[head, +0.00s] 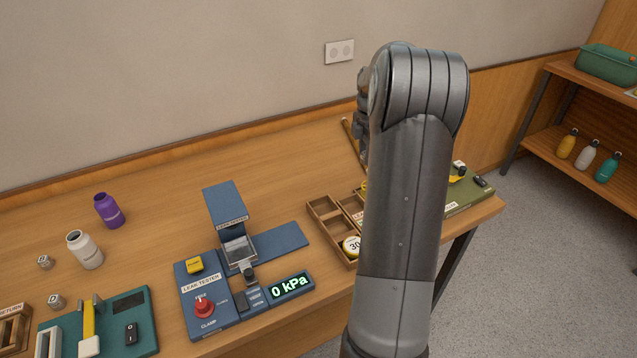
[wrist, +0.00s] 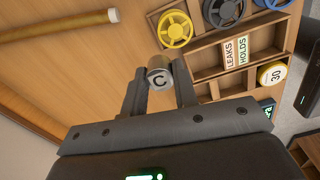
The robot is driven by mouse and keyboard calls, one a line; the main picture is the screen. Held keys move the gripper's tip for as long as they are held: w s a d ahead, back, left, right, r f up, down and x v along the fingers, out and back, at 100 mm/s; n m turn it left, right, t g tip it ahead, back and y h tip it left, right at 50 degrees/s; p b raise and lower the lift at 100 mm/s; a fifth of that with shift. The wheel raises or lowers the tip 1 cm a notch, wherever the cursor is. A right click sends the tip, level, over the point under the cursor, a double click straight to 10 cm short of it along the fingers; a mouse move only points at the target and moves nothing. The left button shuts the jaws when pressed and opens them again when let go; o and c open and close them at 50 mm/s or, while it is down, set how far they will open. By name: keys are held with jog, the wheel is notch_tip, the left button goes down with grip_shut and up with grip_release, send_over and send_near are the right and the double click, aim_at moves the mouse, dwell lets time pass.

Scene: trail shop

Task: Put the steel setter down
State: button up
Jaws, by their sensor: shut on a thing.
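The steel setter (wrist: 158,77), a small metal cylinder with a dark letter C on its end, sits between the fingertips of my gripper (wrist: 160,86) in the wrist view. My gripper is shut on it. In the wrist view it shows in front of the bare wood of the table (wrist: 85,75), beside the wooden tray (wrist: 184,63). I cannot tell its height above the table. In the head view my arm hides the setter and most of my gripper.
A wooden rod (wrist: 60,25) lies on the table. The leak tester (head: 205,290), bottles (head: 109,210) and two small lettered cylinders (head: 45,262) stand left. Bare table lies behind the tester.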

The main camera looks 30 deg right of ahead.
send_over(328, 180)
notch_tip(328, 180, down, 7)
jog(key=shift+s+r, duration=0.1)
jog(key=shift+a+f, duration=0.1)
jog(key=shift+f, duration=2)
jog(key=o, duration=1)
jog(key=shift+f, duration=0.15)
jog(key=shift+o, duration=0.2)
